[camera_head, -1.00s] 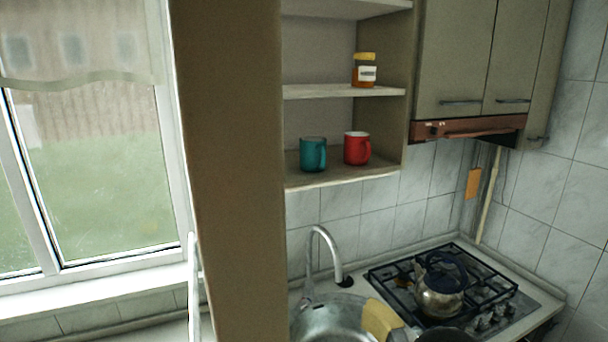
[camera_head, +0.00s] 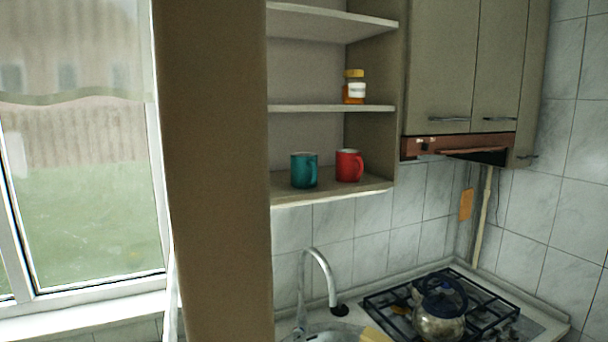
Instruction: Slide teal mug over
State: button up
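The teal mug (camera_head: 303,171) stands upright on the lowest open shelf (camera_head: 345,190), with its handle to the right. A red mug (camera_head: 348,166) stands upright just right of it on the same shelf, its handle also to the right. A narrow gap shows between the teal mug's handle and the red mug. My gripper is not in view.
A tall brown panel (camera_head: 212,180) borders the shelves on the left. A jar (camera_head: 354,87) stands on the shelf above. Below are a faucet (camera_head: 322,275), a gas stove (camera_head: 480,310) and a kettle (camera_head: 438,312). The teal mug's left has some bare shelf.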

aim_at(303, 165)
jog(key=u, duration=0.55)
jog(key=l+u, duration=0.15)
jog(key=u, duration=0.45)
jog(key=l+u, duration=0.1)
jog(key=u, duration=1)
jog(key=l+u, duration=0.15)
jog(key=u, duration=1)
jog(key=k+u, duration=0.1)
jog(key=u, duration=1)
jog(key=k+l+u, duration=0.2)
jog(key=z, duration=0.9)
jog(key=l+z, duration=0.1)
jog(key=z, duration=0.35)
jog(key=k+l+z, duration=0.1)
jog(key=z, duration=0.8)
jog(key=l+z, duration=0.1)
jog(key=z, duration=0.85)
